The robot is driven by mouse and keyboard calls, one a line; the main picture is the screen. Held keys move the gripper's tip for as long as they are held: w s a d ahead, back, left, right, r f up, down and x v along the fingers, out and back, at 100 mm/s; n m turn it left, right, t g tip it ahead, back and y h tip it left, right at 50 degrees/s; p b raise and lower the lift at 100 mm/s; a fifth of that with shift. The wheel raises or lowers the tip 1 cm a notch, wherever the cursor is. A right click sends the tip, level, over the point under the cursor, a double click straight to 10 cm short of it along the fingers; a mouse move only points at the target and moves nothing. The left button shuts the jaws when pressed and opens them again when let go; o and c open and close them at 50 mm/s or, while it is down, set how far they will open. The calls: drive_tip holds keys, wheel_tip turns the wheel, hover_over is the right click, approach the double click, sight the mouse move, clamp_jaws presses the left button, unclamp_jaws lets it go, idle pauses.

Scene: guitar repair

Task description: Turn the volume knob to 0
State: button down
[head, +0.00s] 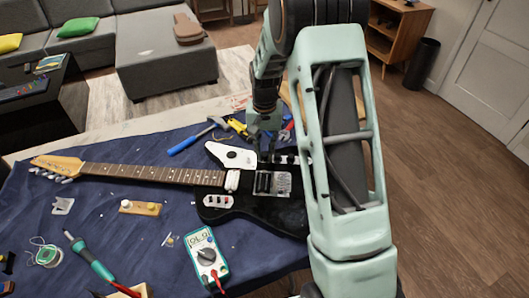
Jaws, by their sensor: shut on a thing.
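A black electric guitar (262,214) lies on the dark blue cloth, its neck pointing left. A white plate (232,155) covers part of the body's upper side. My gripper (267,158) reaches down from above to the body's upper edge, just right of this plate. It is shut on a small part there, which I take to be the volume knob. The fingers and my arm hide most of that part, so its setting and any marks cannot be read. A row of small dark and pale parts shows just right of the fingertips.
A blue-handled hammer (190,140) and yellow tool (240,128) lie behind the guitar. A multimeter (206,258) and soldering iron (88,255) lie in front. The blue cloth (110,215) has bare patches. My arm covers the table's right side.

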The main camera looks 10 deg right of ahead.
sight(265, 154)
drive_tip(key=n, duration=0.6)
drive_tip(key=shift+n, duration=0.3)
drive_tip(key=n, duration=0.5)
drive_tip(key=n+p, duration=0.2)
drive_tip(key=n, duration=0.4)
drive_tip(key=shift+r+n, duration=0.15)
drive_tip(key=shift+n, duration=0.15)
drive_tip(key=n+p, duration=0.1)
drive_tip(key=n, duration=0.3)
drive_tip(key=shift+p, duration=0.35)
drive_tip(key=shift+n, duration=0.4)
drive_tip(key=c, duration=1.8)
unclamp_jaws()
wheel_tip(265, 154, up, 12)
drive_tip(key=shift+f, duration=0.1)
